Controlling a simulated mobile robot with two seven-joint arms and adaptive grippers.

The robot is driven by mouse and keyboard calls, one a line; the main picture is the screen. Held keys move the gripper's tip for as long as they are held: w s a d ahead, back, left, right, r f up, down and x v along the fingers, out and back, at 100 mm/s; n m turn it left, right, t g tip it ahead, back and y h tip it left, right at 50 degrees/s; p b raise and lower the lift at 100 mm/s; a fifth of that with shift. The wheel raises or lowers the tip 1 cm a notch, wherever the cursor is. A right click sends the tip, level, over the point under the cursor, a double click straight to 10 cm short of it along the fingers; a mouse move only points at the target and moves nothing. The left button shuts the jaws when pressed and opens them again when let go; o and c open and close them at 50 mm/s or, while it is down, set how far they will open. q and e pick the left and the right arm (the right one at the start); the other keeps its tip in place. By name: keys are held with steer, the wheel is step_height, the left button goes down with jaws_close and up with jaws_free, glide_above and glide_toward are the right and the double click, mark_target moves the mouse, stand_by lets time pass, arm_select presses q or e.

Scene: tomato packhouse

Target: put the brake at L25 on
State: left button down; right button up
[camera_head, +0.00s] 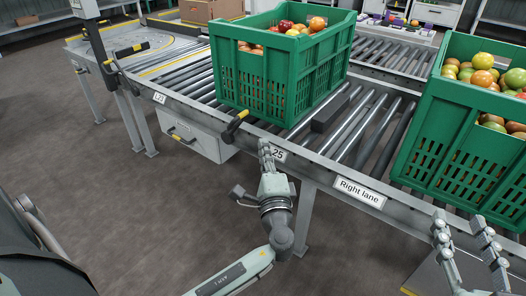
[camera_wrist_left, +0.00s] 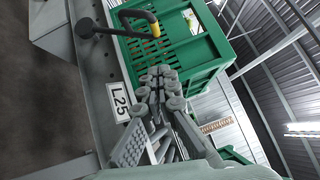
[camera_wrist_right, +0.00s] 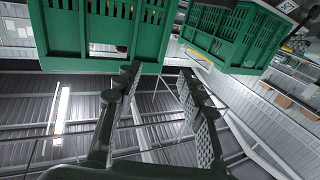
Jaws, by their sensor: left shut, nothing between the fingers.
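The brake lever at L25 (camera_head: 235,126) sits on the conveyor's near rail, just left of the L25 label (camera_head: 278,154). My right gripper (camera_head: 464,224) is open and empty at the lower right.
A green crate of tomatoes (camera_head: 265,82) stands on the rollers behind the lever. Another green crate (camera_head: 445,140) stands at the right, near the Right lane sign (camera_head: 359,191). A dark block (camera_head: 331,111) lies between them. Another lever (camera_head: 131,50) is at the far left. Floor at left is clear.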

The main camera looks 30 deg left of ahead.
mark_target(247, 114)
arm_select(q)
steer(key=shift+w+a+r, duration=0.25)
steer(key=shift+w+a, duration=0.55)
steer(key=shift+a, duration=0.5)
steer(key=shift+w+a+r, duration=0.3)
steer(key=shift+w+a, duration=0.55)
steer(key=shift+a, duration=0.45)
steer(key=shift+w+a+r, duration=0.25)
steer(key=shift+w+a, duration=0.55)
steer(key=shift+a, duration=0.5)
arm_select(e)
steer(key=shift+d+f+g+h, duration=0.15)
steer(key=shift+d+f+g, duration=0.1)
steer(key=shift+f, duration=0.3)
steer(key=shift+d+f+g+h, duration=0.1)
steer(key=shift+d+f+g, duration=0.2)
steer(key=shift+f, duration=0.2)
steer(key=shift+d+f+g+h, duration=0.15)
steer(key=shift+d+f+g, duration=0.1)
steer(key=shift+f, duration=0.3)
arm_select(q)
steer(key=shift+p, duration=0.3)
